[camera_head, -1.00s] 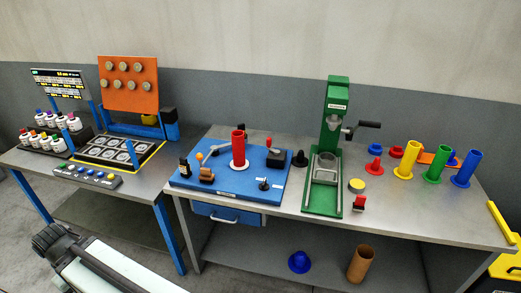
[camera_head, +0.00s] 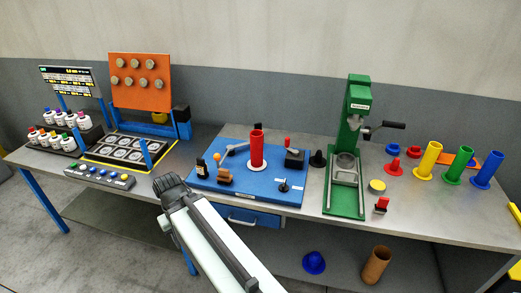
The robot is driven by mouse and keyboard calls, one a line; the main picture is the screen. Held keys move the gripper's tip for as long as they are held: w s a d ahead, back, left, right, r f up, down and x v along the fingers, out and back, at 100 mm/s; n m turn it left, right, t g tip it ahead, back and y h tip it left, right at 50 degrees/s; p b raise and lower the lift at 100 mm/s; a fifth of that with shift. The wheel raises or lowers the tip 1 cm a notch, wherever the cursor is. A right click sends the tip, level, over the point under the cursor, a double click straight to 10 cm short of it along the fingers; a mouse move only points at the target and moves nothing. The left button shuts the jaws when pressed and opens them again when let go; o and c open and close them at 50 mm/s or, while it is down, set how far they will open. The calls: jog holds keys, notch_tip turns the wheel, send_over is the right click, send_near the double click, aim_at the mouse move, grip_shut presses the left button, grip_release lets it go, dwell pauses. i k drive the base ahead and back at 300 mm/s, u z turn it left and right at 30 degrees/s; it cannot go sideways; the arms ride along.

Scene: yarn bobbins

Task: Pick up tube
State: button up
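A red tube (camera_head: 257,149) stands upright on the blue board (camera_head: 230,192) in the middle of the bench. A yellow tube (camera_head: 429,158), a green tube (camera_head: 458,162) and a blue tube (camera_head: 487,169) stand upright in flanged bases at the right. A brown open tube (camera_head: 376,265) stands on the lower shelf. My arm reaches up from the bottom edge, its dark joint in front of the blue board's left side. I cannot make out any gripper fingers, so my gripper is not in view.
A green press (camera_head: 357,110) with a black handle stands right of the board. A blue cap (camera_head: 314,262) lies on the shelf. The left table holds bottles, a black tray (camera_head: 122,150) and a button panel (camera_head: 100,177).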

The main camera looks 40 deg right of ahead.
aim_at(257, 149)
jog(key=z, duration=0.05)
jog(key=i, duration=0.95)
jog(key=u, duration=0.05)
